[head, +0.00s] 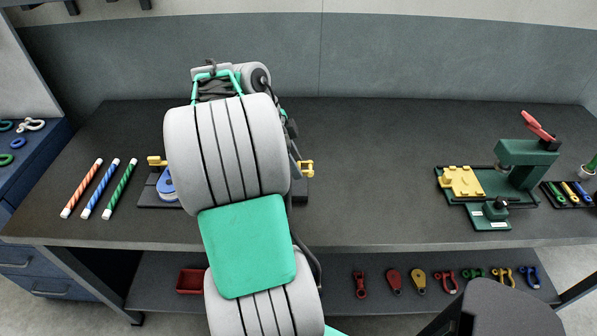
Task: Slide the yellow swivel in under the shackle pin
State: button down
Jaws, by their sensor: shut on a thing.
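A dark fixture base (148,197) lies on the bench, mostly hidden behind my arm. A blue curved part (166,184), possibly the shackle, shows on its left end. A yellow piece (157,161) stands at the left end, and another yellow piece (306,168) shows at the right end just past my arm. I cannot tell whether either is the swivel. The shackle pin is not distinguishable. My arm and wrist cover the middle of the fixture, and my gripper's fingers are hidden behind them.
Striped red, blue and green rods (102,189) lie at left. A green press (522,160) with a yellow block (461,181) stands at right, beside a small dark tray (570,194). The bench between fixture and press is clear. Shackles and a red bin (191,281) sit on the lower shelf.

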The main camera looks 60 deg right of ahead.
send_over(304, 182)
jog(key=w+a, duration=0.1)
notch_tip(304, 182, down, 5)
jog(key=shift+w+a+r, duration=0.1)
jog(key=f, duration=0.1)
jog(key=f+p, duration=0.1)
jog(key=f, duration=0.1)
jog(key=shift+d+f, duration=0.1)
jog(key=shift+d, duration=0.2)
jog(key=shift+f, duration=0.15)
jog(key=shift+f, duration=0.2)
jog(key=c, duration=0.9)
grip_release()
jog(key=shift+r, duration=0.15)
